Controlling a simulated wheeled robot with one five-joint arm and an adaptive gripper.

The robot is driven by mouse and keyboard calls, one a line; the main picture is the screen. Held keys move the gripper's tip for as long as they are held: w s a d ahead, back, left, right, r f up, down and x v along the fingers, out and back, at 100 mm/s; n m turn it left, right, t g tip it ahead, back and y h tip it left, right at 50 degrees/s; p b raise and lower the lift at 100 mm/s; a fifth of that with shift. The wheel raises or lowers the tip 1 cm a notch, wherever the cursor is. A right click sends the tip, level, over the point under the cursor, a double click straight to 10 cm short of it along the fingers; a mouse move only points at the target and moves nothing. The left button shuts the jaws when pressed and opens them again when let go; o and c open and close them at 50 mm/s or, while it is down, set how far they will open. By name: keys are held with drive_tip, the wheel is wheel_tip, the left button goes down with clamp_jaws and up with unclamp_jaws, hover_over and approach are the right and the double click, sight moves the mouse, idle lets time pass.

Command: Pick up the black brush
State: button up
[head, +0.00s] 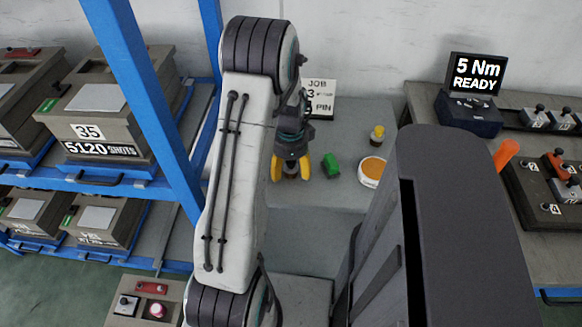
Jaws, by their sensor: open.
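My gripper (290,170) points down over the grey bench (341,118), in the middle of the head view. Its yellow fingertips are spread apart, so it is open. I cannot make out a black brush; the arm and gripper cover part of the bench. The area between the fingertips is dark and too small to tell whether anything is there.
Right of my gripper are a green block (331,167), a white round tub with orange contents (371,172) and a small yellow-topped bottle (377,136). A job sign (321,100) stands behind. A blue-framed rack (140,90) is left; a torque display (476,75) is right.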

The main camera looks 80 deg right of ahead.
drive_tip(key=c, duration=1.3)
